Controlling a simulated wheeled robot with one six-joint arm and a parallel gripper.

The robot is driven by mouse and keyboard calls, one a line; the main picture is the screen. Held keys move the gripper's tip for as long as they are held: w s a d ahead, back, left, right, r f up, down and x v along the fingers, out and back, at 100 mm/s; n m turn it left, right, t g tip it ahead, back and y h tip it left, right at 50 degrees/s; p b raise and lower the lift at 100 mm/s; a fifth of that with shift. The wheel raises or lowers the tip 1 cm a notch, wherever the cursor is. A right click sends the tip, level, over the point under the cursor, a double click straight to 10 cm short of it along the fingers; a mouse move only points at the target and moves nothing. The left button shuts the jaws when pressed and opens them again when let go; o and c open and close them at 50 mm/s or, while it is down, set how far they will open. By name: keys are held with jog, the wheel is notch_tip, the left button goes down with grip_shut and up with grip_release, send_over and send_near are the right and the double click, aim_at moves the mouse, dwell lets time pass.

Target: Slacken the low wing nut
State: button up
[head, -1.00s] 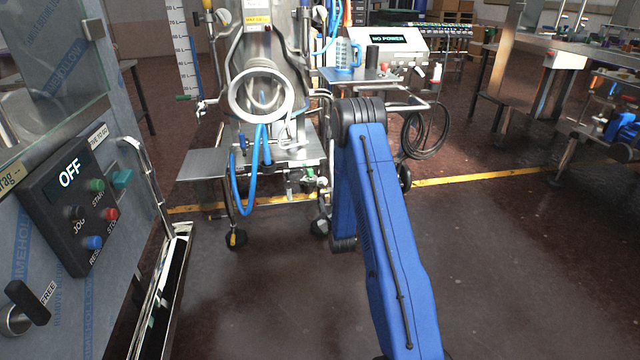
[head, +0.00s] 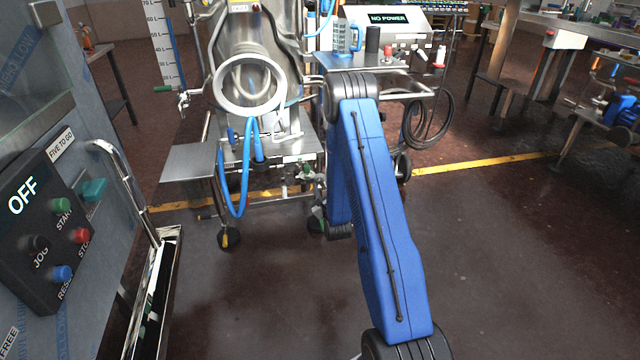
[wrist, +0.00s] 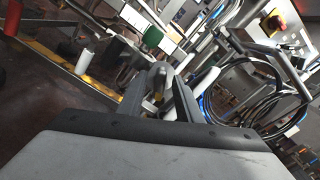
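I cannot clearly pick out the low wing nut in either view. The steel filler (head: 250,140), with a round ring-shaped opening, stands ahead. Pipe fittings and a valve (head: 304,173) show low on its frame, beside my blue arm. My gripper (wrist: 160,78) shows in the wrist view with its two dark fingers apart. Grey metal parts show between and beyond the fingertips; I cannot tell whether they touch. A green cylindrical part (wrist: 153,37) is just beyond. In the head view my gripper is hidden behind my arm.
A control panel reading OFF (head: 40,230) and a steel rail (head: 130,190) stand close on the left. A steel side shelf (head: 190,163) and blue hoses (head: 245,180) are at the filler. A coiled black cable (head: 428,125) hangs right. The floor (head: 520,260) on the right is clear.

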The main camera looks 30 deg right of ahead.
jog(key=shift+c, duration=0.6)
grip_shut()
